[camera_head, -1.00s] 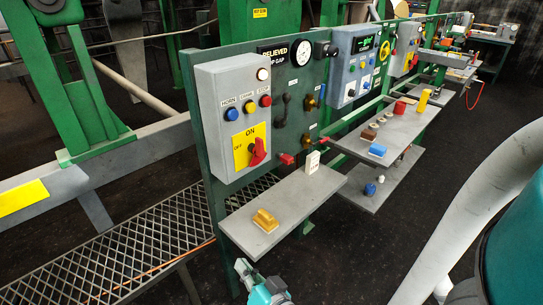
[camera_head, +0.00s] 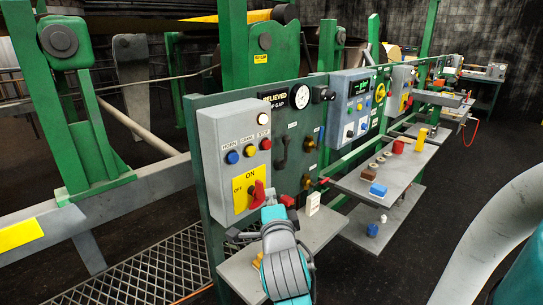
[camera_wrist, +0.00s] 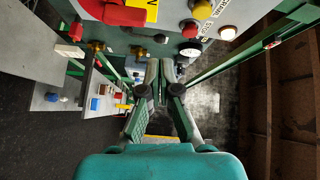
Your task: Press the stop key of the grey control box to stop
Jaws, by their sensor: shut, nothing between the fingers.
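The grey control box (camera_head: 215,150) is upright on the green panel in the head view. Its red stop key (camera_head: 265,144) sits at the right end of a row with a yellow key (camera_head: 249,151) and a blue key (camera_head: 233,157). A round white lamp (camera_head: 262,119) is above it. In the wrist view the stop key (camera_wrist: 190,30) is at the upper right, beyond my gripper (camera_wrist: 164,72). The gripper is shut and empty, with a visible gap from the key. In the head view my arm stands before the box's lower right, with the fingertips unclear.
The red rotary switch (camera_head: 259,194) on a yellow plate is below the keys, close to my arm. A grey shelf (camera_head: 322,228) holds a white block (camera_head: 313,204). Another shelf (camera_head: 352,180) to the right carries several small objects. Dark floor (camera_head: 440,215) is open at right.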

